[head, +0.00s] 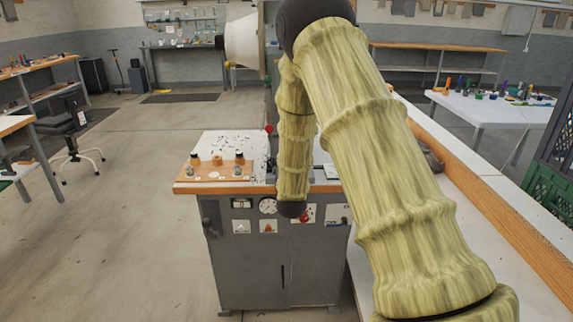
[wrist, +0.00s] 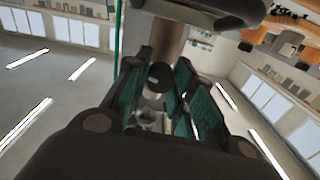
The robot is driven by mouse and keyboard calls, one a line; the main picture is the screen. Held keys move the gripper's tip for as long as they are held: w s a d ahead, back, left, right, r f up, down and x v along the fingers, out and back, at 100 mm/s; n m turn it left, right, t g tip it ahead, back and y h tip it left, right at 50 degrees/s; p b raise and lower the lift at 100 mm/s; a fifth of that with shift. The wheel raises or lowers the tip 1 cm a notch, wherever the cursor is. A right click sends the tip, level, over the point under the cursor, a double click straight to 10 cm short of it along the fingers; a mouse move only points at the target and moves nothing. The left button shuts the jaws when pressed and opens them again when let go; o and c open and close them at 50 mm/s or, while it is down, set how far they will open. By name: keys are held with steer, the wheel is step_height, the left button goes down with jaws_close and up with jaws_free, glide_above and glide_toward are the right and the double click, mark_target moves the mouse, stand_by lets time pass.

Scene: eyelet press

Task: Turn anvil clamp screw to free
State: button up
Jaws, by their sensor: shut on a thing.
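My gripper (wrist: 163,100) shows in the wrist view, its green ribbed finger pads close around a small grey metal part, which I take to be the anvil clamp screw (wrist: 150,121). The gripper is shut on it. A dark round end (wrist: 160,76) of a metal cylinder (wrist: 168,45) stands just beyond, between the pads. The screw's turn position cannot be told. In the head view the press (head: 262,255) is a grey cabinet, and my sleeved arm covers its middle; gripper and screw are hidden there.
On the press top, a wooden block (head: 214,172) with knobs stands at the left, by scattered small dark pieces (head: 238,143). A gauge and switches line the front. A white table (head: 492,109) with small items stands at right. Open floor (head: 130,240) lies at left.

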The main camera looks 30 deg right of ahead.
steer(key=shift+f+n, duration=0.15)
steer(key=shift+n, duration=1.05)
steer(key=o, duration=1.1)
steer(key=shift+c, duration=0.2)
steer(key=v, duration=1.2)
